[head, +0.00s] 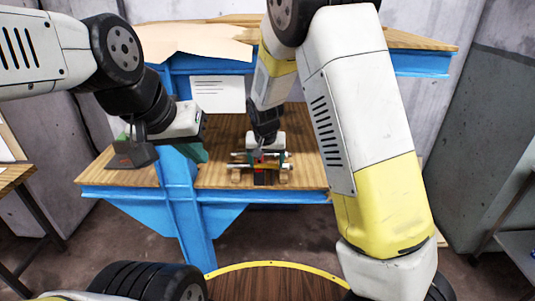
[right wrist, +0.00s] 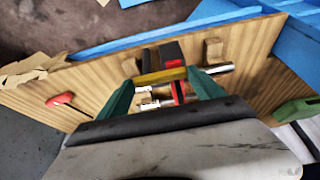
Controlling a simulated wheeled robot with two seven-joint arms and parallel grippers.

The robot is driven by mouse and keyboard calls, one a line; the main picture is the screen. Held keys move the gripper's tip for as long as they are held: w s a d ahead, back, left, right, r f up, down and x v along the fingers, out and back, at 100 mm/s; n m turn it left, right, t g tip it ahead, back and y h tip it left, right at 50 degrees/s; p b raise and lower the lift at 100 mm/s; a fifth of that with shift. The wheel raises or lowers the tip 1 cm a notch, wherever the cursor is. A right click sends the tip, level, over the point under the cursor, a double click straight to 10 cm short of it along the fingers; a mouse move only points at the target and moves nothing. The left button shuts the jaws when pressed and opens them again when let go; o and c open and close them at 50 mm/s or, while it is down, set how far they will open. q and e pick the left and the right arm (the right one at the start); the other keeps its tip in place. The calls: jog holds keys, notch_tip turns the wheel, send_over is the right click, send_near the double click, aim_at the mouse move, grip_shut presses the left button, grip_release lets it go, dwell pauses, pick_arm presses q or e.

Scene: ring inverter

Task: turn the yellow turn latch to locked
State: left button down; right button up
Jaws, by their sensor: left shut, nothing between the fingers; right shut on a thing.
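The yellow turn latch (right wrist: 160,76) is a short yellow bar in the right wrist view, lying crosswise between my right fingertips. It sits on a fixture with red and black parts (right wrist: 172,52) and silver rods. In the head view the fixture (head: 260,178) stands on the wooden bench, partly hidden by my right gripper (head: 267,154). My right gripper, with green fingers in the right wrist view (right wrist: 162,82), is shut on the latch, one finger at each end. My left gripper (head: 196,153) is shut and empty, to the left of the fixture above the bench.
The wooden bench (head: 220,176) has a blue frame. A dark grey object (head: 130,154) stands on its left part. A white sheet (head: 218,94) hangs behind. A red-handled item (right wrist: 65,99) and a green item (right wrist: 297,110) lie on the wood in the right wrist view.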

dwell(0.3)
jog(key=o, duration=1.4)
jog(key=shift+c, duration=0.2)
jog(key=v, duration=0.7)
jog(key=shift+r, duration=0.35)
jog(key=shift+s, duration=0.15)
